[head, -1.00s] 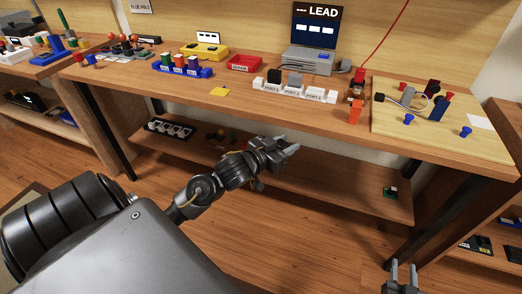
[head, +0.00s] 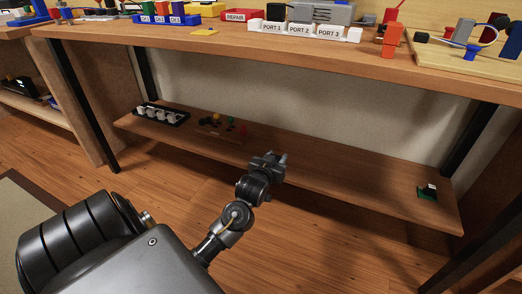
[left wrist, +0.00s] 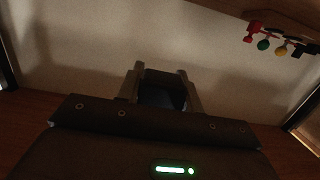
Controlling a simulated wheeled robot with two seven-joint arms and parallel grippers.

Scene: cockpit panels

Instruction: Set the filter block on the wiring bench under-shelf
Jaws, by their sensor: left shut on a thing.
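My left gripper (head: 277,157) is over the wooden under-shelf (head: 330,168) below the bench top in the head view. In the left wrist view my left gripper (left wrist: 162,92) is shut on a dark block (left wrist: 163,80), which sits between the two fingers. I see no label on the block, and the arm mostly hides it in the head view. I cannot tell whether the block touches the shelf. My right gripper is out of view.
On the shelf's left are a black rack with pale pieces (head: 160,115) and a board with coloured knobs (head: 222,125). The shelf between is clear. The bench top (head: 230,47) overhangs it.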

